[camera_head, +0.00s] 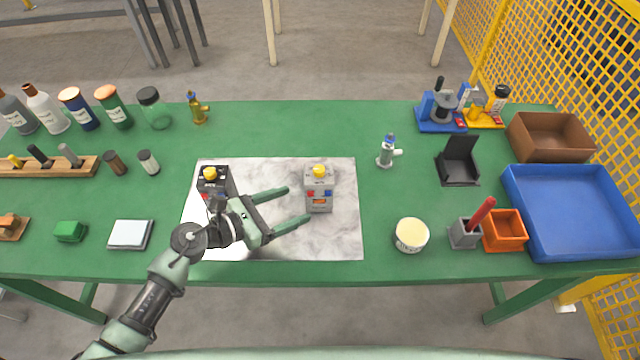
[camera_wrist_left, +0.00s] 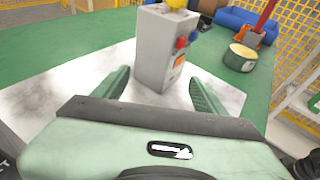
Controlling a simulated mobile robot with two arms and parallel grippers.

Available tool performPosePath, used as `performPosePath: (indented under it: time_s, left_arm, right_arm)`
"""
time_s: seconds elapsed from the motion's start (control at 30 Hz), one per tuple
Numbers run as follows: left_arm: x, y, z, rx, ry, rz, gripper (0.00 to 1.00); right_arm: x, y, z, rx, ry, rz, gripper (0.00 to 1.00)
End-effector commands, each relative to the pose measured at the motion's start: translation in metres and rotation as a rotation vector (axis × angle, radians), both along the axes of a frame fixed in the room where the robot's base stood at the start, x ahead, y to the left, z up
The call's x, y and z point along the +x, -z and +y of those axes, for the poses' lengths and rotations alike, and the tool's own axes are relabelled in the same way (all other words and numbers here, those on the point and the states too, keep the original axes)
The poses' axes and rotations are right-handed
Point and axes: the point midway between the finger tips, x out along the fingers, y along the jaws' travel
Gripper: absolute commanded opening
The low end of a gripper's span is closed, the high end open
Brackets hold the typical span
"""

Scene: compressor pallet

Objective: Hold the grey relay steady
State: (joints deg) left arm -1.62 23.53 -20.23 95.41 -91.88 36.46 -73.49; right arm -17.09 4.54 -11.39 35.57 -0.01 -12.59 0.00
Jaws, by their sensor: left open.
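The grey relay (camera_head: 318,190) stands upright on the right part of the marbled mat (camera_head: 275,235). It has a yellow knob on top, red and blue spots and an orange window on its front. In the left wrist view the relay (camera_wrist_left: 160,50) stands ahead, between and beyond the fingertips. My left gripper (camera_head: 298,206) is open, its two fingers pointing right at the relay. The fingertips end just short of it or beside it; I cannot tell whether they touch. My right gripper is not in view.
A dark relay-like box (camera_head: 213,180) with a yellow knob stands behind my left gripper. A cream tub (camera_head: 411,235) and a grey holder with a red stick (camera_head: 465,233) stand to the right. A grey bottle (camera_head: 387,151) stands behind.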

Motion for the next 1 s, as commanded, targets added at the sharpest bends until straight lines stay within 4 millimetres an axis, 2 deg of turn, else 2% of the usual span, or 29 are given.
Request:
performPosePath:
  time_s: [0.17, 0.43, 0.63, 0.93, 0.97, 1.0]
  left_arm:
    - [0.016, 0.008, -0.023, -0.005, 0.0, 0.0, 0.72]
    - [0.033, 0.019, -0.049, -0.001, 0.002, 0.0, 0.72]
    - [0.039, 0.022, -0.058, -0.001, 0.0, -0.001, 0.72]
    - [0.04, 0.022, -0.06, -0.001, 0.001, 0.0, 0.72]
    - [0.04, 0.022, -0.059, -0.001, 0.001, 0.0, 0.7]
    - [0.04, 0.022, -0.06, -0.001, 0.001, 0.0, 0.59]
  right_arm:
    - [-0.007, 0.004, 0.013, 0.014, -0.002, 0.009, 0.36]
    - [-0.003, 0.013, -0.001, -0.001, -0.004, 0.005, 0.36]
    - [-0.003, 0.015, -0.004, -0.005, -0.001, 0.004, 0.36]
    - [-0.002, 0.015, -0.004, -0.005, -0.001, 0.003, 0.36]
    - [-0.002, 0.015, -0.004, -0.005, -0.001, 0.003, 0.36]
    - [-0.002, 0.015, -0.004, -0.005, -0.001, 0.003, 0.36]
